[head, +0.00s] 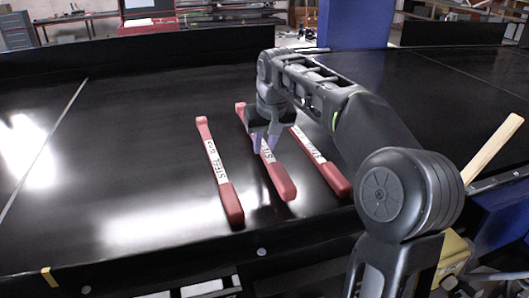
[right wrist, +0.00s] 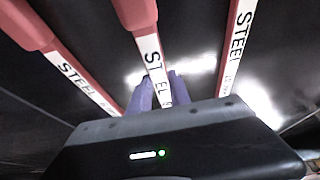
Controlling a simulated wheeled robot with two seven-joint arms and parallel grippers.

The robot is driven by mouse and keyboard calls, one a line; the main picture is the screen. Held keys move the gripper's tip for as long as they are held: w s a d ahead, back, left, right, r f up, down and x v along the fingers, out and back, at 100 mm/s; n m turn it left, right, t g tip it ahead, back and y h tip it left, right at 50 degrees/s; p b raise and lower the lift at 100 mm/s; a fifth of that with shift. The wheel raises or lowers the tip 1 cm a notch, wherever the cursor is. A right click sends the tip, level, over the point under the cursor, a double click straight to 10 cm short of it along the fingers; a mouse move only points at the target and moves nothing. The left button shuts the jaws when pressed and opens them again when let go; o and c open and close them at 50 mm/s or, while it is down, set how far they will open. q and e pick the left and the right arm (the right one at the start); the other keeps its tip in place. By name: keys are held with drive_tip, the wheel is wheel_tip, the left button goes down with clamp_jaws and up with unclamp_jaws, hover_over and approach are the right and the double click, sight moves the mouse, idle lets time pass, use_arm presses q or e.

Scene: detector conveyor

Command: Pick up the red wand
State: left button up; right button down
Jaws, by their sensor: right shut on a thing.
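Three red wands with white "STEEL" labels lie side by side on the black belt: a left one (head: 233,205), a middle one (head: 283,184) and a right one (head: 334,178) in the head view. My right gripper (head: 264,143) is shut on the middle wand at its white label. In the right wrist view the purple fingers (right wrist: 163,88) stand on either side of the middle wand (right wrist: 137,12), with one wand on each side (right wrist: 24,24) (right wrist: 240,25). I cannot tell whether the middle wand touches the belt. My arm partly hides the right wand. My left gripper is out of view.
The black conveyor belt (head: 130,130) is clear to the left of the wands. A dark side wall (head: 140,55) runs along its far edge. A blue post (head: 355,24) stands behind, and a pale wooden bar (head: 494,150) lies at the right.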

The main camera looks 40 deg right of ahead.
wheel_tip(320, 180, up, 7)
drive_tip(key=shift+f, duration=0.2)
drive_tip(key=shift+r, duration=0.4)
idle(0.5)
